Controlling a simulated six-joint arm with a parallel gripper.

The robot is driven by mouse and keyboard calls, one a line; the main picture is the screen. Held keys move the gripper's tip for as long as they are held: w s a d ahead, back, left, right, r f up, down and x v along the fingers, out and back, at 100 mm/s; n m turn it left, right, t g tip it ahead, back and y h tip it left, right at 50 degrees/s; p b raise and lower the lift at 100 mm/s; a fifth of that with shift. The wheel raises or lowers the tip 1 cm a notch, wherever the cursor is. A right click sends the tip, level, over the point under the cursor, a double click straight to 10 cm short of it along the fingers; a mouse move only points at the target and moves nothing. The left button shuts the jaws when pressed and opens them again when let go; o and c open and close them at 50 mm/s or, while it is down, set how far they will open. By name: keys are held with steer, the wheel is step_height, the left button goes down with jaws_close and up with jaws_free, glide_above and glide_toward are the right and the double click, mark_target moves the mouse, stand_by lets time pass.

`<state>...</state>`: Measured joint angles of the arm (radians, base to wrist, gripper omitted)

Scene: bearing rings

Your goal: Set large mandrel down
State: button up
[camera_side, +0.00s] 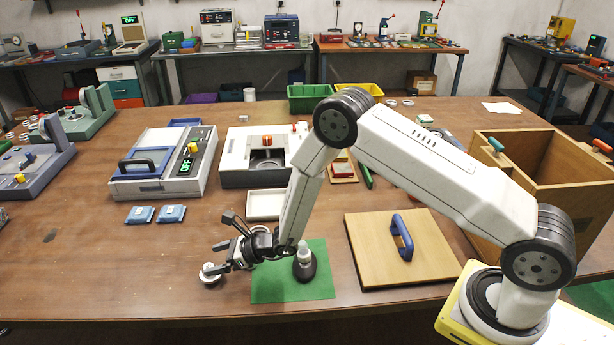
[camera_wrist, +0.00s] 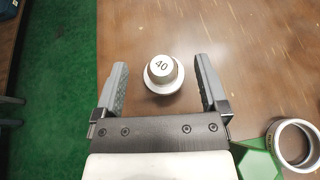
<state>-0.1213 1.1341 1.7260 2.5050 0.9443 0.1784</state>
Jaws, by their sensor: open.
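The mandrel, a stepped pale metal piece marked 40 (camera_wrist: 162,68), stands upright on the brown table in the wrist view, between and slightly beyond my fingertips. In the side view a small round metal piece, which looks like this mandrel (camera_side: 210,274), stands left of the green mat (camera_side: 265,287). My gripper (camera_side: 222,245) is low beside it, with its jaws apart. In the wrist view my open gripper (camera_wrist: 160,88) shows a gap between each finger and the mandrel, and nothing is held.
A pale stepped piece on a dark base (camera_side: 304,262) stands on the green mat. A metal ring (camera_wrist: 293,145) shows at the wrist view's lower right. A wooden lid with a blue handle (camera_side: 400,237) lies right. A white tray (camera_side: 265,205) lies behind. The table's front edge is close.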

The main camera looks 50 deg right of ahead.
steer(key=shift+r, duration=1.65)
steer(key=shift+s+r, duration=0.1)
steer(key=s+d+r+n+g, duration=0.1)
steer(key=s+r+n+g, duration=0.25)
steer(key=s+n, duration=0.35)
steer(key=s+d+r+n+g, duration=0.1)
steer(key=s+r+n+g, duration=0.2)
steer(key=s+n+g, duration=0.35)
steer(key=s+d+r+n+t+h, duration=0.1)
steer(key=s+d+r+n+h, duration=0.1)
steer(key=s+d+n+h, duration=0.2)
steer(key=s+d+r+n+t+h, duration=0.1)
steer(key=s+d+r+n+h, duration=0.2)
steer(key=s+d+n, duration=0.5)
steer(key=d+n+h, duration=0.1)
steer(key=n, duration=0.2)
steer(key=shift+s+d+r, duration=0.15)
steer(key=shift+s+r, duration=0.1)
steer(key=shift+s, duration=0.15)
